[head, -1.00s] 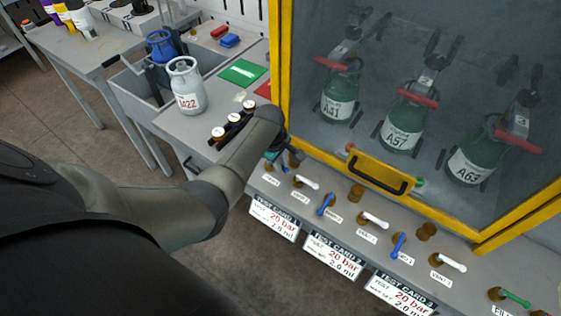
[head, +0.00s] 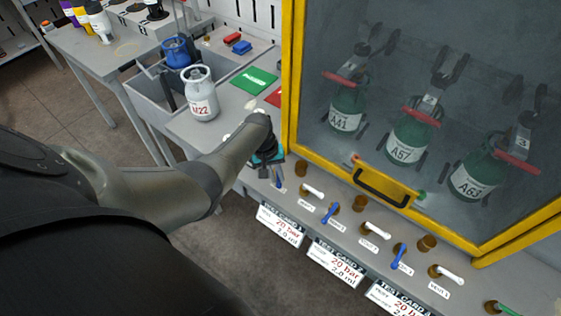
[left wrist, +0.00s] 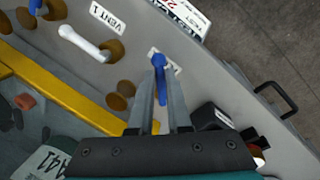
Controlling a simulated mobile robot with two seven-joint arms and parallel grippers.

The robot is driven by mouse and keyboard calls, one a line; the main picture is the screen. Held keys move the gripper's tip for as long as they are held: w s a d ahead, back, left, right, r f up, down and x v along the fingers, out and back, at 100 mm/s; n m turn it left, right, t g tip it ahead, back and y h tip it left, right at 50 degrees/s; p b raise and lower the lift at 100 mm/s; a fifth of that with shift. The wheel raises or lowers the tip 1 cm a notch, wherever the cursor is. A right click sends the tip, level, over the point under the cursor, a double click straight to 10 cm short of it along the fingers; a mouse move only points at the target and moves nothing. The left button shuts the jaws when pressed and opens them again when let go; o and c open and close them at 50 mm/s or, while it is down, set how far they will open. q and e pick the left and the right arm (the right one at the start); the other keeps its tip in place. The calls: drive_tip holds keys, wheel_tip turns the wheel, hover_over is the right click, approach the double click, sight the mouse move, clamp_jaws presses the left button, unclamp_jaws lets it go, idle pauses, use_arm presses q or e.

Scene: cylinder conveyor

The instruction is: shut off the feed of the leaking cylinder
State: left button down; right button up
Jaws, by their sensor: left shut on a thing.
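My left gripper (head: 272,175) reaches down to the left end of the valve panel. In the left wrist view its two fingers (left wrist: 161,97) are shut on a blue lever (left wrist: 158,62), whose label is partly covered. The lever also shows below the gripper in the head view (head: 278,184). A white lever marked VENT 1 (left wrist: 80,40) is beside it. Green cylinders A41 (head: 346,108), A57 (head: 408,140) and A63 (head: 478,178) stand behind the glass, with red handles above. I cannot tell which one leaks. My right gripper is out of view.
A yellow-framed door with a black handle (head: 382,188) stands behind the valves. More blue (head: 400,256) and white levers (head: 450,274) line the panel to the right. Test cards (head: 281,224) hang on its front. Grey cylinder M22 (head: 201,95) stands on the left bench.

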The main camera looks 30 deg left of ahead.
use_arm(q)
drive_tip(key=m, duration=0.1)
drive_tip(key=a+m, duration=0.1)
drive_tip(key=m+b, duration=0.1)
drive_tip(key=shift+s+a+f+m+g, duration=0.2)
drive_tip(key=shift+s+m+g, duration=0.1)
drive_tip(key=shift+m+g, duration=0.1)
drive_tip(key=shift+a+r+m+g+b, duration=0.15)
drive_tip(key=shift+a+m+b, duration=0.15)
drive_tip(key=shift+m, duration=0.45)
drive_tip(key=shift+a+f+m+g+b, duration=0.1)
drive_tip(key=shift+a+m+b, duration=0.25)
drive_tip(key=shift+m, duration=0.35)
drive_tip(key=shift+a+r+m+g+b, duration=0.15)
drive_tip(key=shift+m+b, duration=0.25)
drive_tip(key=shift+m, duration=0.35)
drive_tip(key=c, duration=0.9)
unclamp_jaws()
drive_tip(key=shift+o, duration=0.2)
drive_tip(key=a+r+p, duration=0.3)
drive_tip(key=r+p, duration=0.2)
drive_tip(key=r, duration=1)
drive_tip(key=shift+w, duration=0.2)
